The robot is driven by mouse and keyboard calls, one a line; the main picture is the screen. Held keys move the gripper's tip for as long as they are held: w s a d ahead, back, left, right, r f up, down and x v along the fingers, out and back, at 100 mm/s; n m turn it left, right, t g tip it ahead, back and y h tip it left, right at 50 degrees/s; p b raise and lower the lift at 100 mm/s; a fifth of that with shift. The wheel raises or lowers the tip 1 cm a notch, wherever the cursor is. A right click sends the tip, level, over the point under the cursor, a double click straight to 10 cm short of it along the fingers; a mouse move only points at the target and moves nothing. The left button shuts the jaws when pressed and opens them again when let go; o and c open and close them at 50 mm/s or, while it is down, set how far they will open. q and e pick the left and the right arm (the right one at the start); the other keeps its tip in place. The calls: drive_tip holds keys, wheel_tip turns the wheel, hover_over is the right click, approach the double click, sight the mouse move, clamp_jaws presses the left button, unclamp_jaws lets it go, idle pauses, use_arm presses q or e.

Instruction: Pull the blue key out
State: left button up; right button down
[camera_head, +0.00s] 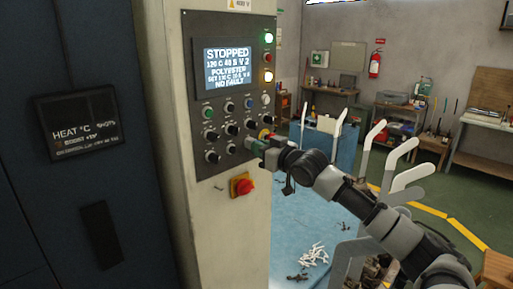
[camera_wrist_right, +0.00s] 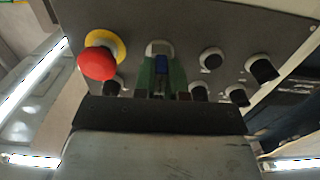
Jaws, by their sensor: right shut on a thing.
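The blue key (camera_wrist_right: 160,63) sits in a round pale lock on the control panel, seen in the right wrist view. My right gripper (camera_wrist_right: 161,75) has its green fingers on both sides of the key and is shut on it, close against the panel. In the head view my right gripper (camera_head: 258,147) reaches the lower right part of the control panel (camera_head: 201,103). The key is hidden there by the gripper. My left gripper is not in view.
A red mushroom button with a yellow collar (camera_wrist_right: 98,63) stands close beside the fingers. Several black knobs (camera_wrist_right: 263,70) surround the lock. A red emergency button (camera_head: 244,187) sits lower on the cabinet. White upright forms (camera_head: 404,152) stand near my right arm.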

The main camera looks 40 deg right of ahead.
drive_tip(key=shift+s+f, duration=0.1)
drive_tip(key=shift+s, duration=0.15)
drive_tip(key=shift+s+d+b, duration=0.15)
drive_tip(key=shift+s+b, duration=0.55)
drive_tip(key=shift+s, duration=0.1)
drive_tip(key=shift+s+d+b, duration=0.1)
drive_tip(key=shift+s+b, duration=0.9)
drive_tip(key=shift+b, duration=0.25)
drive_tip(key=shift+s, duration=0.2)
